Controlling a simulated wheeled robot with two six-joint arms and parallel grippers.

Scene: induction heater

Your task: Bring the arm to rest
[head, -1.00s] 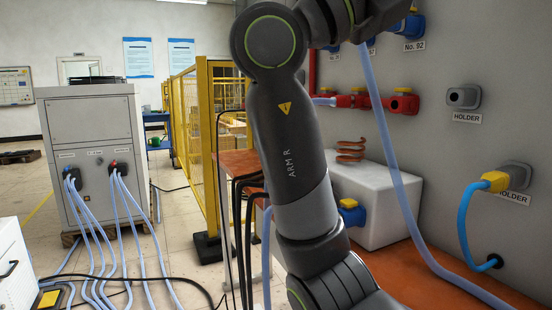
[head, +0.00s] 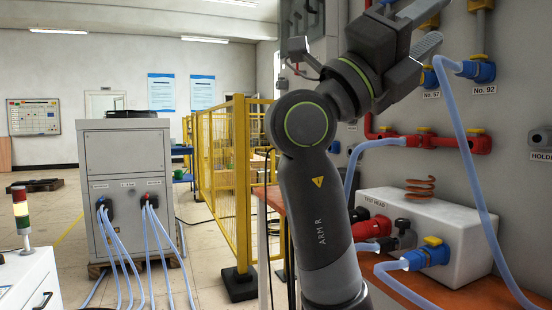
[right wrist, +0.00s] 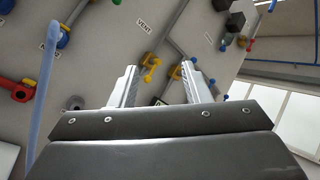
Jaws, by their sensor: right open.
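My right arm (head: 318,215), marked ARM R, rises from the bottom of the head view and bends at its elbow toward the upper right. Its gripper (head: 428,30) is raised in front of the grey wall panel, near the blue couplings. In the right wrist view the two fingers of the gripper (right wrist: 160,84) stand apart with nothing between them. Wall pipes and yellow valve handles (right wrist: 151,66) show behind the fingers. My left gripper is in neither view.
A white test head box (head: 455,215) with hoses stands on an orange bench at the right. A yellow fence (head: 240,180) and a grey cabinet (head: 125,170) stand behind to the left.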

